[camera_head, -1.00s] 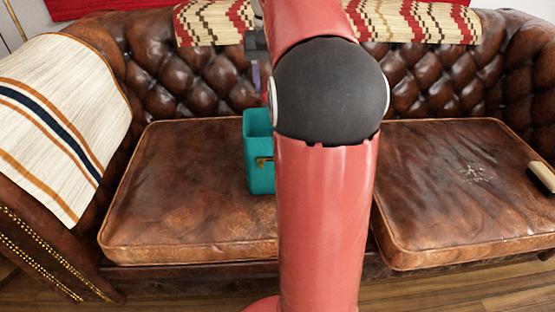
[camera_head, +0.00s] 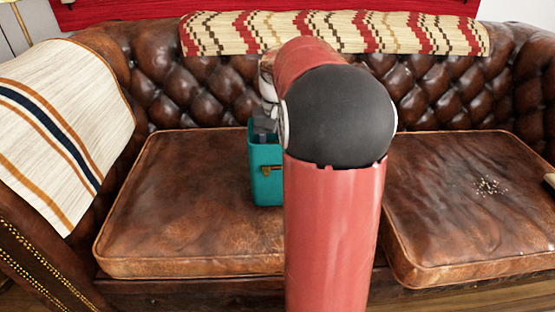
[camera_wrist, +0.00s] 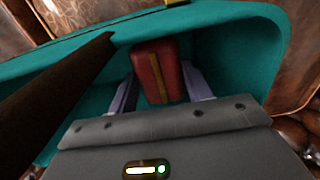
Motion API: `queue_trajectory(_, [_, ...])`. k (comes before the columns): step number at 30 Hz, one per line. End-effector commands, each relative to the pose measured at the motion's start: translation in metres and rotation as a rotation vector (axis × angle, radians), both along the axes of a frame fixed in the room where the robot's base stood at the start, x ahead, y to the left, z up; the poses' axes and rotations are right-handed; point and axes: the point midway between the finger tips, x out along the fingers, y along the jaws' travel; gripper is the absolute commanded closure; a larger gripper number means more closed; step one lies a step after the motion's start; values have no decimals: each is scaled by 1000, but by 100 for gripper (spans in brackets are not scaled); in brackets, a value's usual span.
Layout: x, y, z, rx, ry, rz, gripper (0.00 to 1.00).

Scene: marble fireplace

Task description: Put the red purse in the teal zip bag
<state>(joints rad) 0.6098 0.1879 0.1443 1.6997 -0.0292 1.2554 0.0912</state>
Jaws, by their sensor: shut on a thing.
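The teal zip bag (camera_head: 266,182) stands open at the top on the sofa seat, with a brass clasp on its front. My arm hides its right side in the head view. My gripper (camera_head: 264,130) points down into its mouth. In the wrist view, my gripper (camera_wrist: 160,88) is shut on the red purse (camera_wrist: 150,75), which has a gold-brown stripe. One finger is on each side of the purse. The teal bag's walls (camera_wrist: 240,50) surround the purse and fingers. I cannot tell whether the purse touches the bag's bottom.
The bag rests on a brown leather sofa (camera_head: 190,215) with a tufted back. A dark brown bar (camera_wrist: 60,85) crosses the left of the wrist view. A striped blanket (camera_head: 60,130) covers the left armrest. Pale crumbs (camera_head: 488,186) lie on the right cushion.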

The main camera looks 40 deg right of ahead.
Motion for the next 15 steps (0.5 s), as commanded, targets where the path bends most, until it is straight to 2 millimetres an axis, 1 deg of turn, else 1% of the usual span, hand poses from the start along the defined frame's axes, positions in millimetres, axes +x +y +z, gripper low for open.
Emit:
queue_trajectory(1, [0, 0, -10, 2, 3, 0, 74])
queue_trajectory(3, [0, 0, -22, 2, 3, 0, 74])
queue_trajectory(6, [-1, 0, -33, 1, 2, -1, 74])
queue_trajectory(15, [0, 0, -34, 0, 0, 0, 74])
